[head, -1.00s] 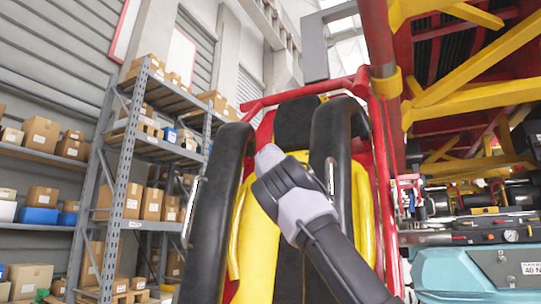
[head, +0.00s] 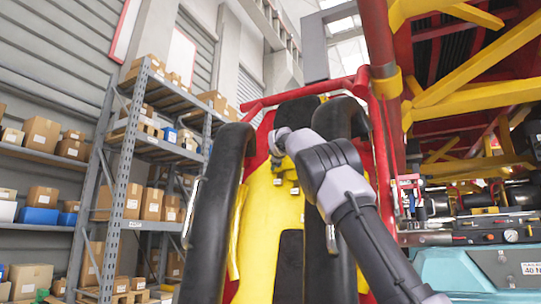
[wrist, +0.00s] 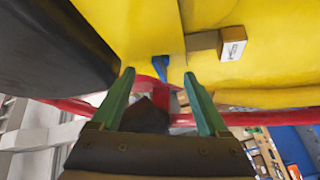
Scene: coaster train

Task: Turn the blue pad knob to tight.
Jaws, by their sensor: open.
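The blue knob (wrist: 161,67) shows in the wrist view as a small, narrow blue piece against the yellow seat shell (wrist: 140,30). It appears between and just beyond the fingertips of my gripper (wrist: 158,74). The two green fingers are apart, with nothing held between them. I cannot tell how far the fingertips are from the knob in depth. In the head view my arm reaches over the yellow and black seat (head: 290,240), its end by the upper backrest. The knob cannot be made out there.
Black padded restraints (head: 215,215) flank the seat, and my arm partly covers the right one. A small block with a white label (wrist: 233,45) sits right of the knob. A red frame bar (wrist: 70,106) lies beyond the fingers. Shelves (head: 128,190) with boxes stand at left.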

